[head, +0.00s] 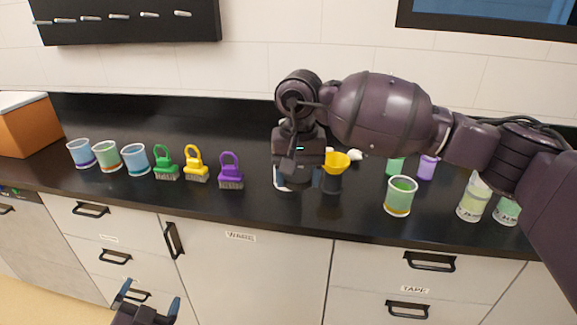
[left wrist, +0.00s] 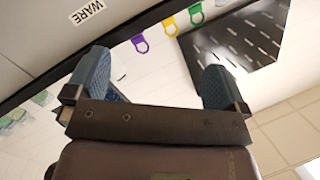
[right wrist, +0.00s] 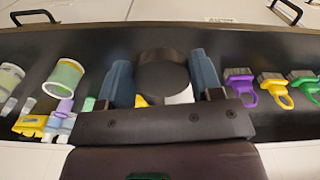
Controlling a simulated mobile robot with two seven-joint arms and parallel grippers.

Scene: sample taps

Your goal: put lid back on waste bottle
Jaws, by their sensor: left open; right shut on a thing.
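My right gripper (head: 299,178) points down over the middle of the counter. In the right wrist view it (right wrist: 162,80) is shut on a round black lid (right wrist: 162,78), held between its blue fingers. A white bottle (head: 282,180) shows partly behind this gripper in the head view; the gripper hides most of it and its mouth. I cannot tell whether lid and bottle touch. My left gripper (head: 146,298) is open and empty, low in front of the drawers; its spread blue fingers show in the left wrist view (left wrist: 155,82).
A yellow funnel (head: 337,160) sits right beside my right gripper. Green (head: 166,165), yellow (head: 195,165) and purple (head: 230,172) brushes and several cups stand to the left. A green cup (head: 400,196) and several containers are to the right. The front counter strip is mostly clear.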

